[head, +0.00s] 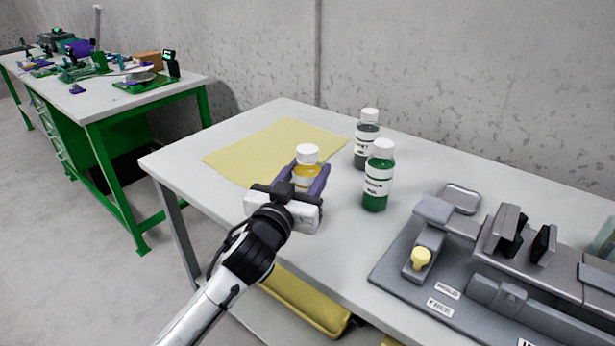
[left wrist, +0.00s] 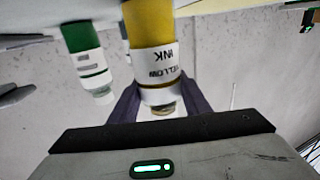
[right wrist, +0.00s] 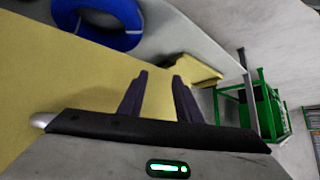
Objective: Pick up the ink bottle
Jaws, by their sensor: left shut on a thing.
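The ink bottle with yellow ink and a white cap (head: 306,154) stands upright in the head view, between the fingers of my left gripper (head: 306,180). The left wrist view shows its yellow body (left wrist: 152,22) and a label reading INK YELLOW, with a finger on each side. My left gripper is shut on it. I cannot tell whether its base touches the table. A green ink bottle (head: 376,180) and a dark grey one (head: 366,142) stand to its right. My right gripper (right wrist: 158,82) is open and empty in the right wrist view, and out of the head view.
A yellow mat (head: 262,146) lies on the white table behind the held bottle. A grey fixture (head: 440,275) takes up the table's right part. A yellow container (head: 305,300) sits below the tabletop. A blue coil (right wrist: 128,38) shows in the right wrist view. A green workbench (head: 110,125) stands far left.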

